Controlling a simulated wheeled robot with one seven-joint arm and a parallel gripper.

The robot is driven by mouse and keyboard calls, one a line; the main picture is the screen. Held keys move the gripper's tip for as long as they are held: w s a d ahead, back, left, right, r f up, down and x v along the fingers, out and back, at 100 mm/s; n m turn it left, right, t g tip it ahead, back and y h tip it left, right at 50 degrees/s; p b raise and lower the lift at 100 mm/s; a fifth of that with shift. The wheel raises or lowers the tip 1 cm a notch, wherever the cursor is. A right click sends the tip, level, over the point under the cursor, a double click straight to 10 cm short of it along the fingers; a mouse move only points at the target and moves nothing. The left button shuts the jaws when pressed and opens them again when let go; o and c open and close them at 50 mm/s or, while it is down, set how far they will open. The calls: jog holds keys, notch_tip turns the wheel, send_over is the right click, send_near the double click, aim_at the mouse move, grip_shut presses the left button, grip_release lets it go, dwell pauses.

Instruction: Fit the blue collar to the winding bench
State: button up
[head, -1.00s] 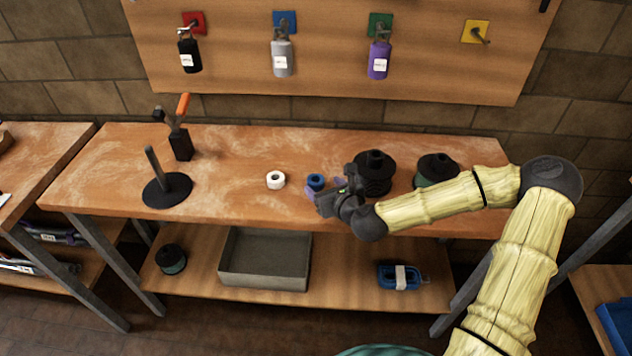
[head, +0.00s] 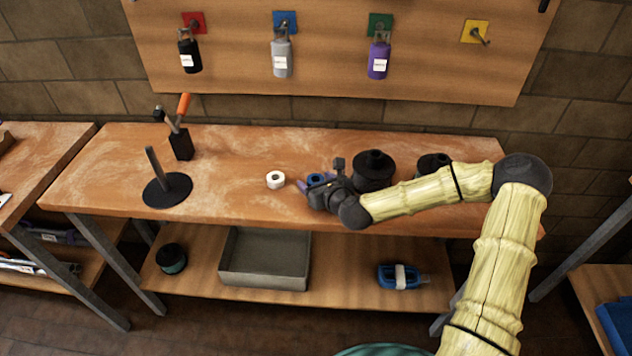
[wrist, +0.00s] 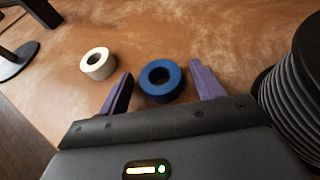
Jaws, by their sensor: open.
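The blue collar (wrist: 161,80), a short ring with a dark hole, lies flat on the winding bench (head: 228,160). In the head view the collar (head: 315,178) is partly hidden by my gripper (head: 308,186). In the wrist view my gripper (wrist: 160,88) is open, with one purple finger on each side of the collar and small gaps between. A white collar (head: 275,179) lies to the left on the bench; it also shows in the wrist view (wrist: 98,63).
A black ribbed spool (head: 374,168) stands close to the right of my gripper, with another dark spool (head: 433,162) beyond. A toggle clamp with an orange handle (head: 181,142) stands at the back left. The bench between post and white collar is clear.

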jog(key=c, duration=1.1)
notch_tip(320, 180, up, 10)
jog(key=shift+r+p, duration=0.1)
jog(key=shift+p, duration=0.35)
jog(key=shift+d, duration=0.1)
